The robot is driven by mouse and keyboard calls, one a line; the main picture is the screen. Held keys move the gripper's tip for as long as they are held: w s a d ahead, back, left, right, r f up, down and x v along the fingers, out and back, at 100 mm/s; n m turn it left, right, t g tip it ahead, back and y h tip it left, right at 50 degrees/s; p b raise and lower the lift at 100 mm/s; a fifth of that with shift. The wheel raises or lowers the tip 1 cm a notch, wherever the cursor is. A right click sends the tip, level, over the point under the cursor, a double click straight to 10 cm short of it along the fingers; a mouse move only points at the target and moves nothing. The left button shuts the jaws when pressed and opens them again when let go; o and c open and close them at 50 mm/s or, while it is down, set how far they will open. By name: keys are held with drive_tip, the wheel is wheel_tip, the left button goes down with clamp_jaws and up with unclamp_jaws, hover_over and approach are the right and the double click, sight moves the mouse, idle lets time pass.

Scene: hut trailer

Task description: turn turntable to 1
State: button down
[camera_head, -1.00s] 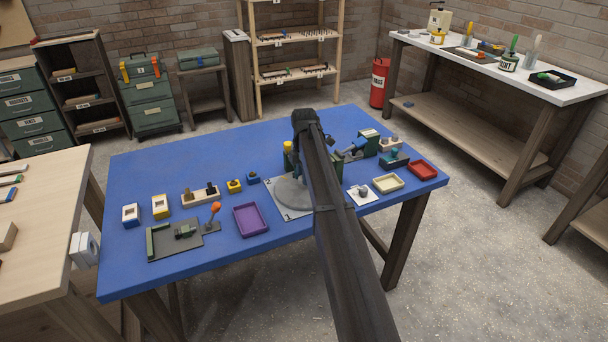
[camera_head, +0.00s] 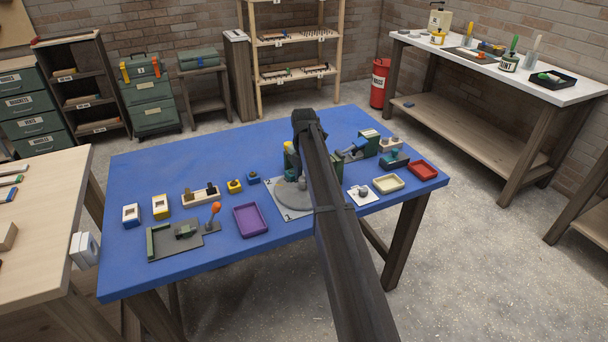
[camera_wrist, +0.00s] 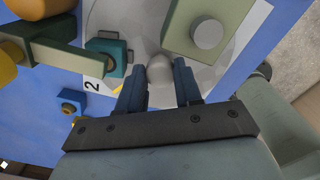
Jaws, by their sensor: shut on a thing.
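The turntable is a grey disc (camera_wrist: 135,18) on a white base plate, with a grey knob (camera_wrist: 160,68) on it. In the wrist view a printed "2" (camera_wrist: 92,86) shows on the plate, with a small yellow mark beside it. My gripper (camera_wrist: 159,88) has its two blue-grey fingers on either side of the knob, shut on it. A pale green block with a grey round top (camera_wrist: 206,34) stands over the disc, right of the knob. In the head view the turntable (camera_head: 285,199) is partly hidden by my arm.
A teal block (camera_wrist: 107,58) stands close left of the fingers, and a blue one (camera_wrist: 70,103) beyond it. The purple tray (camera_head: 250,220) lies left of the turntable; cream (camera_head: 388,184) and red (camera_head: 422,170) trays lie right. The blue table's left back is clear.

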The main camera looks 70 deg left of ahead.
sight(303, 177)
drive_tip(key=shift+a+n, duration=0.1)
drive_tip(key=shift+n, duration=3.1)
drive_tip(key=c, duration=1)
unclamp_jaws()
drive_tip(key=shift+c, duration=0.2)
wheel_tip(303, 177, up, 14)
